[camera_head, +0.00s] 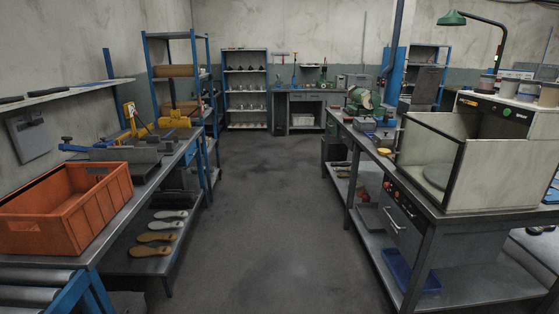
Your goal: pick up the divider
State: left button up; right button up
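I cannot make out a divider anywhere in the head view; any small tool at this distance is too small to tell. Neither of my grippers shows in the picture. The left workbench (104,224) carries an orange crate (78,215), whose inside is mostly hidden by its walls. Behind the crate lie grey metal blocks (123,154) and a yellow tool (173,122). The right workbench (427,207) carries a box-shaped machine with pale panels (505,178) and a round plate (437,177) inside.
A clear floor aisle (267,215) runs between the benches to the back wall. Several shoe soles (155,238) lie on the left bench's lower shelf. A blue bin (408,272) sits under the right bench. A green machine (361,98) and shelves (245,69) stand farther back.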

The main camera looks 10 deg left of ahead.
aim_at(130, 155)
jog(key=i, duration=3.3)
jog(key=u, duration=3.45)
